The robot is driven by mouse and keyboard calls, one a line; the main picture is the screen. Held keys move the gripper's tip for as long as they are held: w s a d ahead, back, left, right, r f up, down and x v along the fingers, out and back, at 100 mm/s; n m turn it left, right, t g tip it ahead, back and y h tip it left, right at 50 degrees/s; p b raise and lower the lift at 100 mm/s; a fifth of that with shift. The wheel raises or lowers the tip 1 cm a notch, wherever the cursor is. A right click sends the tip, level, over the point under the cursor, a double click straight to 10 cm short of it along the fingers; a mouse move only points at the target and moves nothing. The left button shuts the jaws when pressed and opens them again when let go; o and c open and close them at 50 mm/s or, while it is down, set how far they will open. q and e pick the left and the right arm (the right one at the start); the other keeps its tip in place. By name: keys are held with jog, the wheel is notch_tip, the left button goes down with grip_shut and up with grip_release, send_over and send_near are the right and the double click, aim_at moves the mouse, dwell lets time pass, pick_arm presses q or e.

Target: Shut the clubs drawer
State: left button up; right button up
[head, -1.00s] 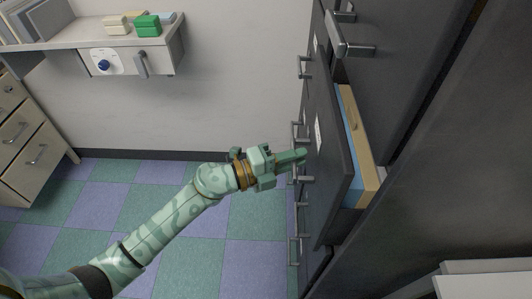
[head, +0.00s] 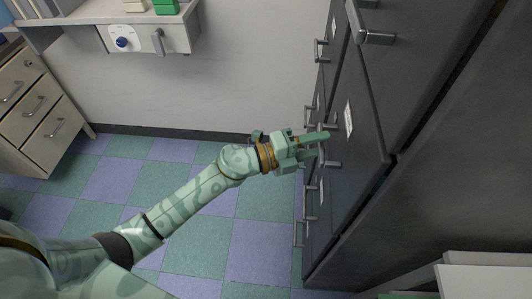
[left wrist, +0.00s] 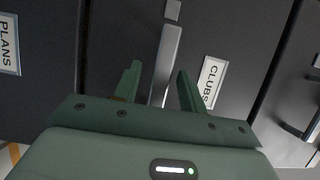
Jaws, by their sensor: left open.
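The clubs drawer (head: 350,150) is in the dark cabinet on the right of the head view, and its front now sits about level with the fronts around it. Its CLUBS label (left wrist: 210,80) shows in the left wrist view, right of its metal handle (left wrist: 167,62). My left gripper (head: 322,146) is at the drawer front by the handle. In the left wrist view its two fingers (left wrist: 158,88) are open, one on each side of the handle. Whether the fingers touch the drawer front I cannot tell. My right gripper is not in view.
The dark cabinet has several other handled drawers, including one labelled PLANS (left wrist: 8,45). A wall shelf (head: 150,38) with a blue knob is at the upper left. A beige drawer unit (head: 40,115) stands at the far left. The checkered floor (head: 200,200) between is clear.

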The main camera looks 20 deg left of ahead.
pick_arm(q)
jog(key=p+v, duration=0.1)
jog(key=v, duration=1.4)
jog(key=shift+p, duration=0.35)
jog(key=shift+a, duration=0.15)
